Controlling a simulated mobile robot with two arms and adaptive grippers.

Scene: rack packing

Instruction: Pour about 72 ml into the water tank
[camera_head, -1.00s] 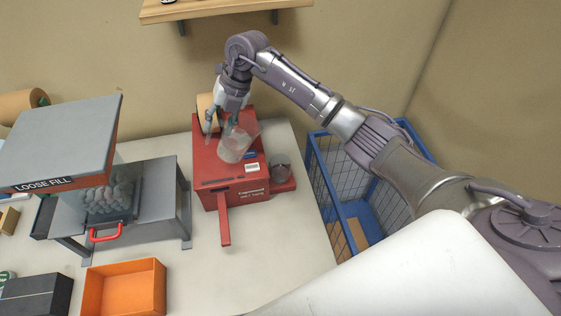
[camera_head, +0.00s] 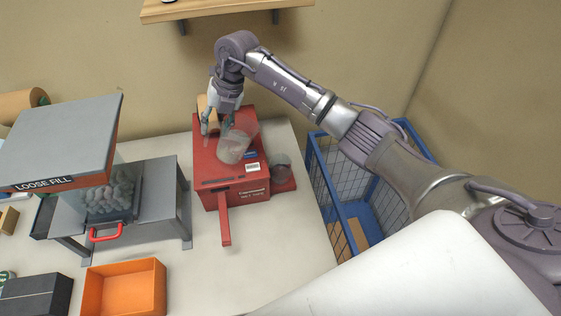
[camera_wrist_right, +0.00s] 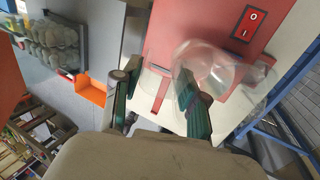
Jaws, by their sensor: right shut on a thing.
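My right gripper (camera_head: 215,128) is shut on a clear cup (camera_head: 235,148), which is held tilted above the top of a red machine (camera_head: 221,183). In the right wrist view the cup (camera_wrist_right: 209,66) shows beside one dark green finger of the gripper (camera_wrist_right: 155,100). I cannot tell how much liquid is in the cup, and no stream is visible. The small clear water tank (camera_head: 281,165) sits on a red ledge at the machine's right side, to the right of and below the cup in the picture. My left gripper is not in view.
A grey loose fill dispenser (camera_head: 60,140) with a red handle stands left of the machine. An orange tray (camera_head: 124,289) and a dark box (camera_head: 36,295) are in front. A blue wire cage (camera_head: 345,215) stands right of the table. A wooden shelf (camera_head: 225,10) is above.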

